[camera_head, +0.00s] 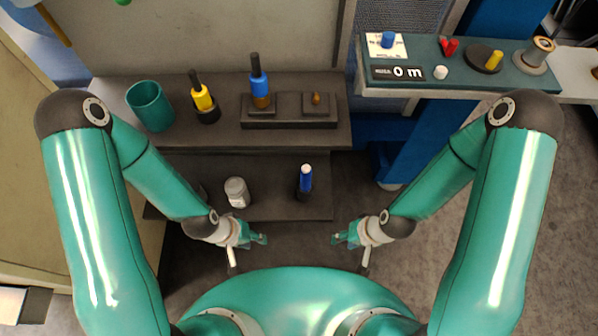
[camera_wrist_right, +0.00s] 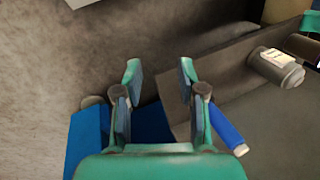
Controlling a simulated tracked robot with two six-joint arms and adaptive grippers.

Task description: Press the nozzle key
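A teal control panel (camera_head: 460,82) stands at the upper right. It carries a blue key (camera_head: 388,40) on a white label, a red key (camera_head: 449,46), a yellow lever (camera_head: 494,60) on a dark disc, a white round button (camera_head: 441,72) and a display (camera_head: 400,72) reading "0 m". I cannot tell from the pictures which is the nozzle key. My right gripper (camera_head: 345,238) hangs low in front of my body, well below the panel; in the right wrist view (camera_wrist_right: 157,85) its fingers are apart and empty. My left gripper (camera_head: 258,238) mirrors it, fingers apart and empty.
A dark shelf unit (camera_head: 330,135) holds a teal cup (camera_head: 150,105), a yellow tool (camera_head: 202,98) and a blue tool (camera_head: 259,85). A lower shelf has a white jar (camera_head: 237,192) and a blue-handled item (camera_head: 305,180). A metal spool (camera_head: 538,52) sits at the panel's right end.

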